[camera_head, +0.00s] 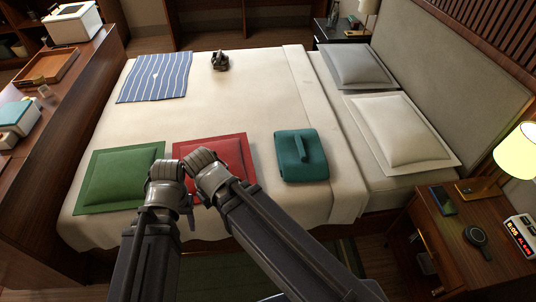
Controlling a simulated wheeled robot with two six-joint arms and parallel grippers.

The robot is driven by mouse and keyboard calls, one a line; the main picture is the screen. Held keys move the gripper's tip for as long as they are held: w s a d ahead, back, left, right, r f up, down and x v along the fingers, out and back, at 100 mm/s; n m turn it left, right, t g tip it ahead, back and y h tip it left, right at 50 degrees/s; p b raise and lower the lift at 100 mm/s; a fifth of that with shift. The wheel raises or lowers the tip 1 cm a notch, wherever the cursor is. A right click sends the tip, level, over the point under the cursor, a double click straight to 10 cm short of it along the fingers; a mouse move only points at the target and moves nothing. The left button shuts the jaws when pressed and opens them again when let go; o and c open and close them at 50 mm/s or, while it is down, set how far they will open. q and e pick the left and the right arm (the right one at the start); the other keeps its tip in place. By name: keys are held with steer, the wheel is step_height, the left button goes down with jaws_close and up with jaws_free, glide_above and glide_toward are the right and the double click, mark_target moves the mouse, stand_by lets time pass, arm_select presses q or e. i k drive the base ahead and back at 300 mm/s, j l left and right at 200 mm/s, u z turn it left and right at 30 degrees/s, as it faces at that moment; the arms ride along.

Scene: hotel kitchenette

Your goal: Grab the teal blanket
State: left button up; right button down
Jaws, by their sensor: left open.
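The teal blanket (301,156) lies folded on the bed, right of the red cushion, with a raised strip across its top. My left gripper (190,210) shows only as a small grey part beside my left arm, near the front edge of the bed. It is open and well left of the blanket, not touching it. My right arm reaches up from the bottom, left of the blanket and apart from it in the picture. The right gripper is hidden.
A green cushion (120,178) and a red cushion (228,152) lie near the bed's front edge. A striped cloth (155,77) and a small dark object (220,61) lie farther back. Pale pillows (403,130) are at the right. A nightstand (462,228) stands front right.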

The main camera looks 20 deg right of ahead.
mark_target(302, 159)
steer(key=i+j, duration=0.1)
steer(key=j, duration=0.4)
steer(key=i+j+z, duration=0.1)
steer(key=j, duration=0.4)
steer(key=z, duration=1.7)
steer(key=i+j+z, duration=0.1)
steer(key=z, duration=0.9)
steer(key=j, duration=0.25)
steer(key=i+j, duration=0.15)
steer(key=j, duration=0.15)
